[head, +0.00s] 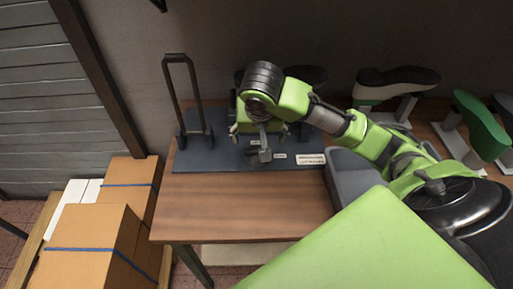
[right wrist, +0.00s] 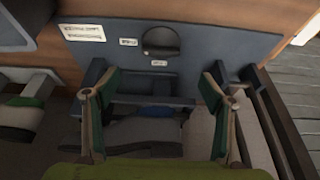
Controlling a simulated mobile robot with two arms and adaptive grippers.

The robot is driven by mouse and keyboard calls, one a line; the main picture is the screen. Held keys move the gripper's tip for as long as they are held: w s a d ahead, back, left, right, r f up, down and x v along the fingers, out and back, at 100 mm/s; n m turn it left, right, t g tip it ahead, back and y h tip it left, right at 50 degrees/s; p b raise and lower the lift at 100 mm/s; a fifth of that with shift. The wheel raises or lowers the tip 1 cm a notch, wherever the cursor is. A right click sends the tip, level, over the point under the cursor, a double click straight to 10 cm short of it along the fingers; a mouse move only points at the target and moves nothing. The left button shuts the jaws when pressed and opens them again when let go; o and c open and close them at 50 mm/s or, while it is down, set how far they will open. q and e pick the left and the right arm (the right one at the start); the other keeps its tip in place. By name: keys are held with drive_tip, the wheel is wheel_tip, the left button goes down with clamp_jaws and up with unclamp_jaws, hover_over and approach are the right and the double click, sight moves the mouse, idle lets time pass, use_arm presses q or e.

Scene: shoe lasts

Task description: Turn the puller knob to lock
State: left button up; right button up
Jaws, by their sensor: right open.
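The puller is a dark blue-grey base plate (head: 220,160) on the table, with a tall dark handle frame (head: 186,95) at its left. The puller knob (right wrist: 161,42) is a round dark dial with a raised grip bar, lying on the plate between small white labels. In the head view the knob (head: 265,156) shows just below my right gripper. My right gripper (head: 261,130) hangs over the plate with its fingers apart and empty. In the right wrist view its fingertips (right wrist: 157,95) straddle a dark bracket, short of the knob, without touching it. My left gripper is out of view.
A grey box (head: 350,175) stands right of the plate. Cardboard boxes (head: 95,240) stand left of the table. The table's front left is clear.

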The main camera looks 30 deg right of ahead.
sight(257, 151)
drive_tip(key=x, duration=1)
drive_tip(key=shift+p, duration=0.35)
drive_tip(key=shift+x, duration=0.8)
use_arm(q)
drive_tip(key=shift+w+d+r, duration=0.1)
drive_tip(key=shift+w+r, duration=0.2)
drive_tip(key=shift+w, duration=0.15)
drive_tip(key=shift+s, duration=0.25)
use_arm(e)
drive_tip(key=shift+r, duration=0.1)
drive_tip(key=c, duration=1.1)
